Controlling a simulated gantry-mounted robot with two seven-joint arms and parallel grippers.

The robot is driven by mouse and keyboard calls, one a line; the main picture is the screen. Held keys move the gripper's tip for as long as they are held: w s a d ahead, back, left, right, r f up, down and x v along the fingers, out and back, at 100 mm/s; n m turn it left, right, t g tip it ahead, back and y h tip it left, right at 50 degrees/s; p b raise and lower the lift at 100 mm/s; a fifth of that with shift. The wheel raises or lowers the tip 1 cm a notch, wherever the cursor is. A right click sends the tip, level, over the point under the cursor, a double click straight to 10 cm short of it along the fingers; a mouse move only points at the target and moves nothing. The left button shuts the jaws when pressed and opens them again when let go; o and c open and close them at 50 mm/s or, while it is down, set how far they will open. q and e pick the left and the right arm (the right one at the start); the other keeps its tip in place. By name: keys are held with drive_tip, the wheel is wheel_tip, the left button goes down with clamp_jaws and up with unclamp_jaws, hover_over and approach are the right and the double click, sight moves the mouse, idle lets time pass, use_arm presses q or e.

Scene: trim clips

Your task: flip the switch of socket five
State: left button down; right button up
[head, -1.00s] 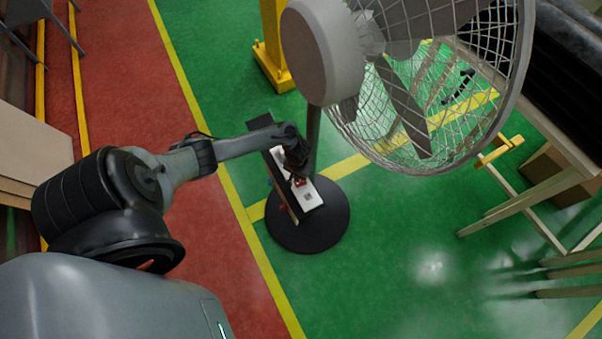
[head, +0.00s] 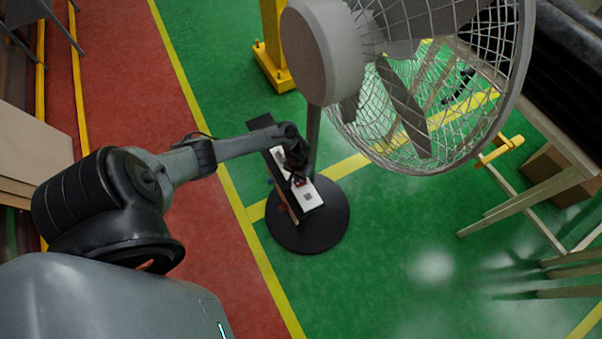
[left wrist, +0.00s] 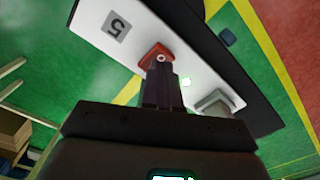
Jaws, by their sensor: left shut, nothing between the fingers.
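The socket panel is a white strip (head: 307,194) on a long dark box at the fan's pole, and it fills much of the left wrist view (left wrist: 95,20). A label with the digit 5 (left wrist: 117,26) is upside down on it in the left wrist view. Beside the label is a red switch (left wrist: 152,51). My left gripper (left wrist: 161,66) is shut and empty, its fingertips at the red switch, partly covering it; whether they touch is unclear. In the head view my left gripper (head: 299,178) is over the middle of the panel. My right gripper is not in view.
A large fan with a wire cage (head: 440,90) stands just beyond the panel, its round black base (head: 335,225) below. A yellow post (head: 272,55) is behind it. A bench (head: 530,200) is at the right.

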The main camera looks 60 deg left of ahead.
use_arm(q)
drive_tip(key=shift+f+b, duration=0.5)
drive_tip(key=shift+f, duration=0.3)
drive_tip(key=shift+f+b, duration=0.3)
drive_tip(key=shift+f, duration=0.15)
idle(0.4)
wheel_tip(320, 180, up, 4)
drive_tip(key=p, duration=0.5)
wheel_tip(320, 180, up, 3)
drive_tip(key=p, duration=0.3)
drive_tip(key=shift+p, duration=0.3)
idle(0.4)
